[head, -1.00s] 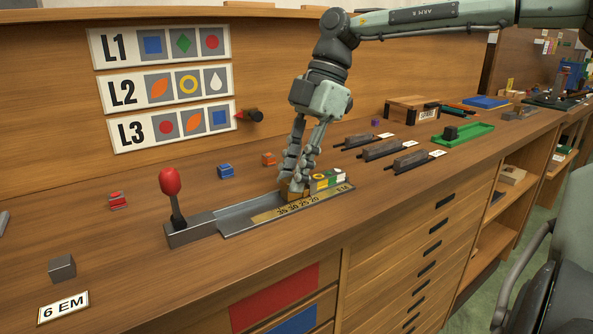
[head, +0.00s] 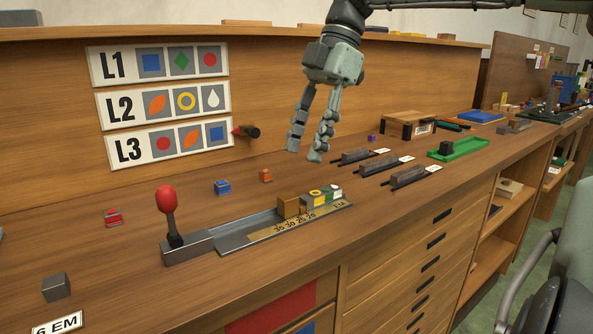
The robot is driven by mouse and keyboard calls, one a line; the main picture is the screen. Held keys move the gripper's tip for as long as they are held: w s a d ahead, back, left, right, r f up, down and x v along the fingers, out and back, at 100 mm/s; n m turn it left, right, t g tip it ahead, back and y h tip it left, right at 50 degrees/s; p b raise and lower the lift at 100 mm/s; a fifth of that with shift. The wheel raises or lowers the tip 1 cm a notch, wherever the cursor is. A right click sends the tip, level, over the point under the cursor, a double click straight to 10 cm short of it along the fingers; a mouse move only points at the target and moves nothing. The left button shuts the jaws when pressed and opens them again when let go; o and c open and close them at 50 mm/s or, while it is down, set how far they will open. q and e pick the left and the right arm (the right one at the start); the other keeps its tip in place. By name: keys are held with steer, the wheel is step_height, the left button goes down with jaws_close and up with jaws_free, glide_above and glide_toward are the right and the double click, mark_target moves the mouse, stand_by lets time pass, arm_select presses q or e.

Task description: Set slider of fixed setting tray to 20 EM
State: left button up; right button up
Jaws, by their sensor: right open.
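The fixed setting tray (head: 228,240) is a grey metal tray with a brass scale strip marked 35 30 25 20 EM along its front. Its slider (head: 289,207), a brass block, stands in the tray behind the numbers, near the 25 and 20 marks; I cannot tell exactly which mark it lines up with. Several type blocks (head: 318,198) with coloured tops sit against its right side. My right gripper (head: 305,154) is open and empty, above and behind the slider, fingers pointing down and apart from it. My left gripper is out of view.
A red-knobbed lever (head: 168,203) stands at the tray's left end. Small coloured blocks (head: 222,187) lie behind the tray. Three dark small trays (head: 408,177) and a green tray (head: 462,148) are to the right. The sign panel (head: 160,100) is on the back wall.

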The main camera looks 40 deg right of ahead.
steer(key=v, duration=0.3)
steer(key=shift+d+r, duration=0.15)
steer(key=shift+r, duration=0.15)
steer(key=shift+f, duration=0.1)
stand_by(0.3)
